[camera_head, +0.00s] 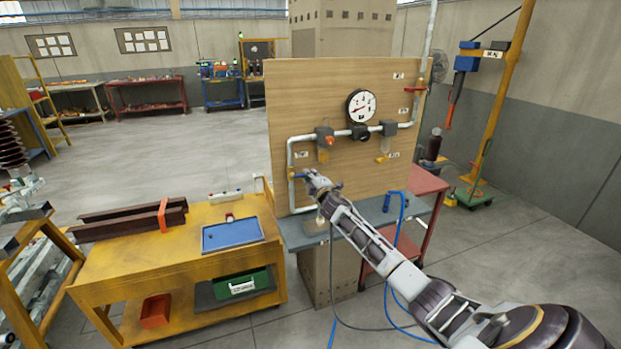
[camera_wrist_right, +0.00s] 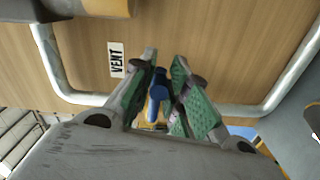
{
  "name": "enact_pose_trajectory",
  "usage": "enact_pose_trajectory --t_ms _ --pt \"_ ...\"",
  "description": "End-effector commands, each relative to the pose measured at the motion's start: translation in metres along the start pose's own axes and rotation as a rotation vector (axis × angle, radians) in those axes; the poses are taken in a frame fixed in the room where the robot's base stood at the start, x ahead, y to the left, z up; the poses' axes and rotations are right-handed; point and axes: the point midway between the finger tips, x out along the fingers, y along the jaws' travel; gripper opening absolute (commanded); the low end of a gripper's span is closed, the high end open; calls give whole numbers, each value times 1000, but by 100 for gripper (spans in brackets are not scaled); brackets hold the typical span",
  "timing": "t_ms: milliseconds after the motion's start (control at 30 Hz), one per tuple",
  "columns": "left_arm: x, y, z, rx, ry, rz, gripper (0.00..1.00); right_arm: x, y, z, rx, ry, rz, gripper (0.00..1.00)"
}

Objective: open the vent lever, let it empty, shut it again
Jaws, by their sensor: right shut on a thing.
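The blue vent lever (camera_head: 299,176) sits on the lower left of the pipe loop on the wooden panel. In the wrist view the blue lever (camera_wrist_right: 158,93) lies between the green-padded fingers, beside a VENT label (camera_wrist_right: 116,60). My right gripper (camera_head: 313,180) is shut on the lever; its fingertips (camera_wrist_right: 163,72) flank it. The fingers hide part of the lever, so its exact angle is hard to tell. A round white gauge (camera_head: 361,106) is at the top of the loop, its red needle toward the left; the reading is too small. My left gripper is not in view.
The wooden panel (camera_head: 340,77) carries pipes, two dark fittings and a red-handled valve (camera_head: 415,89). A yellow cart (camera_head: 180,258) with a blue tray (camera_head: 232,249) stands at left. Blue hoses (camera_head: 398,225) hang below the panel near my right arm.

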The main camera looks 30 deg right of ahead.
Motion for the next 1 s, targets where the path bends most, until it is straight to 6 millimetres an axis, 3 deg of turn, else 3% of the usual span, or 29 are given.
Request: enact_pose_trajectory --t_ms 33,200,667,1000 --pt "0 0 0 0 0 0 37 2 15 0 8 3 20 17" --pt "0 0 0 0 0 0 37 2 12 -1 7 3 17 37" --pt "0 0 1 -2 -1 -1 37 -2 5 0 4 1 7 37" --pt "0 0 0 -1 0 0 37 -21 4 0 2 1 6 37"
